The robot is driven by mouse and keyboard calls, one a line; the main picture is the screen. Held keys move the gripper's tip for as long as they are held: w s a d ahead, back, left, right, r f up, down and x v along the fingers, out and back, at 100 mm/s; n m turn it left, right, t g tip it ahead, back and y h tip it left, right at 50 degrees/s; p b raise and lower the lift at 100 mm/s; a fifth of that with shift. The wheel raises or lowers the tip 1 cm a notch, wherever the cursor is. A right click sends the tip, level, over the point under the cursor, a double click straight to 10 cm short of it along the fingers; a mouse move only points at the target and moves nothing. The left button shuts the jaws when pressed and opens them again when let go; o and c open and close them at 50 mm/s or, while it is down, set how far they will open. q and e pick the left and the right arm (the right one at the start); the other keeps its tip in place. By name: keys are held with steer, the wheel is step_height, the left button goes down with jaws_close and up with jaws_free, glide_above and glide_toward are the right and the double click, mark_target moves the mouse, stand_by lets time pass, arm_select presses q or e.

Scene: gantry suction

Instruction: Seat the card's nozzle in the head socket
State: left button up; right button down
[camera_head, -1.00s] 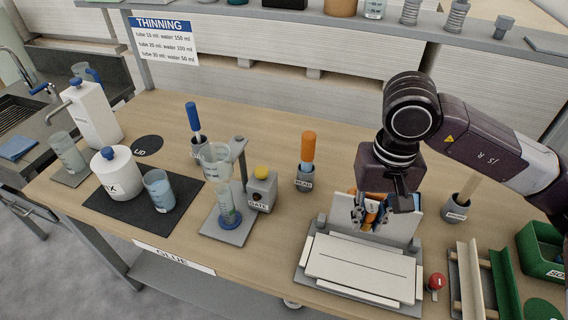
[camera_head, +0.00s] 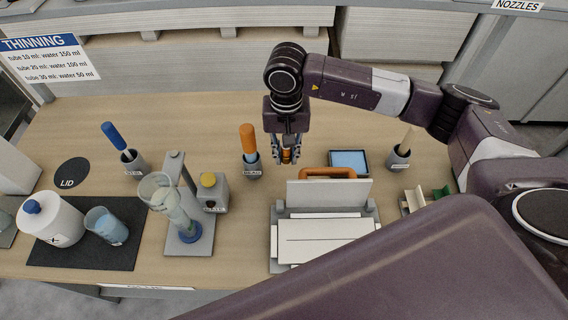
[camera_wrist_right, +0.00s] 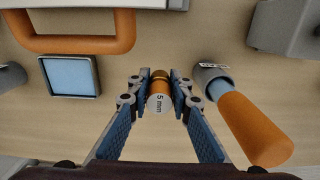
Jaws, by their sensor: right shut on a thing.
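My right gripper (camera_head: 287,152) is shut on a short orange-brown nozzle with a brass top; it also shows in the right wrist view (camera_wrist_right: 160,92). The nozzle (camera_wrist_right: 159,100) carries a white "5 mm" label and sits between both fingertips. The gripper hangs over the table, just right of the orange-handled tool in its holder and behind the white panel (camera_head: 328,192). I cannot make out a head socket or a card with certainty. My left gripper is not in view.
The orange-handled tool (camera_head: 248,143) stands close beside the gripper. An orange loop handle (camera_head: 330,172) rises behind the panel, next to a blue-faced tray or screen (camera_head: 349,162). A clamp stand (camera_head: 180,228) is at left. My own arm link hides the lower right.

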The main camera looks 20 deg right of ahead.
mark_target(285, 161)
step_height(285, 161, down, 3)
steer(key=shift+a+f+p, duration=0.1)
steer(key=shift+p, duration=0.2)
step_height(285, 161, down, 3)
steer(key=shift+f+p, duration=0.2)
steer(key=shift+p, duration=0.4)
steer(key=shift+f, duration=0.45)
steer(key=shift+f+b, duration=0.2)
steer(key=shift+b, duration=0.15)
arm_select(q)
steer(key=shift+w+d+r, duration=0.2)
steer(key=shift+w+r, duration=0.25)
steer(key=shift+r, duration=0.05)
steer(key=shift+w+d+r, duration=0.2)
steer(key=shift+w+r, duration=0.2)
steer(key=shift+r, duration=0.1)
arm_select(e)
steer(key=c, duration=1.7)
jaws_free()
steer(key=shift+r, duration=0.1)
steer(key=shift+c, duration=0.2)
